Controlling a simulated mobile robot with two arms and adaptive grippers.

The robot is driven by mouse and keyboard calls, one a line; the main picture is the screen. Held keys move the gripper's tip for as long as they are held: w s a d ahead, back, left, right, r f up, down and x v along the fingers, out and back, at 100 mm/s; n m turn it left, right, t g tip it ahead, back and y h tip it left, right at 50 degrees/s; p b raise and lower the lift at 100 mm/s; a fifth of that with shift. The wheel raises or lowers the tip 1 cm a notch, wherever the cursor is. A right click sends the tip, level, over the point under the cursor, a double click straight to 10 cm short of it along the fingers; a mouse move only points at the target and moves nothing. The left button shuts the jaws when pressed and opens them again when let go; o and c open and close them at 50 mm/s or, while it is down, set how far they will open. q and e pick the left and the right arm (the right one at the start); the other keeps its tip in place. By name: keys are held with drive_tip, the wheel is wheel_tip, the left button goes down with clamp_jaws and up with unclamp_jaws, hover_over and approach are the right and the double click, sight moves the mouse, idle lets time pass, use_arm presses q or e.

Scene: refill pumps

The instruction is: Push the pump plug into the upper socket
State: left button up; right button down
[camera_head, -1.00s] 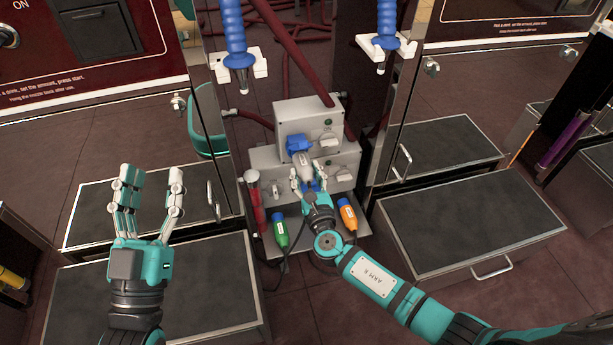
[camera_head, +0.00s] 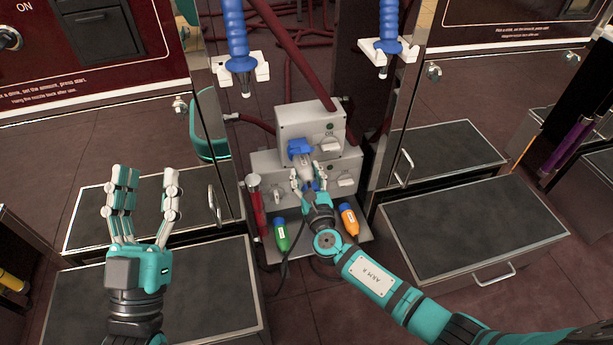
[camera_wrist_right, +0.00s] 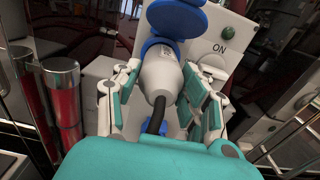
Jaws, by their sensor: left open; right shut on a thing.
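The pump plug (camera_wrist_right: 160,75) is pale grey with a blue front end and a black cable at its back. It also shows in the head view (camera_head: 306,169). My right gripper (camera_head: 307,178) is shut on it, with fingers on both sides in the right wrist view (camera_wrist_right: 162,88). The plug's blue end is at the blue upper socket (camera_head: 299,148) on the upper grey box (camera_head: 293,124); how deep it sits is hidden. A blue lid stands raised above the plug in the wrist view. My left gripper (camera_head: 145,205) is open and empty, far to the left.
A lower grey box (camera_head: 265,163) carries knobs. A green plug (camera_head: 282,236) and an orange plug (camera_head: 349,220) lie on the shelf before it. A red cylinder (camera_head: 257,205) stands left of them. Blue nozzles (camera_head: 235,35) hang above on both sides.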

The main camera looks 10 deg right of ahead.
drive_tip(key=c, duration=0.6)
unclamp_jaws()
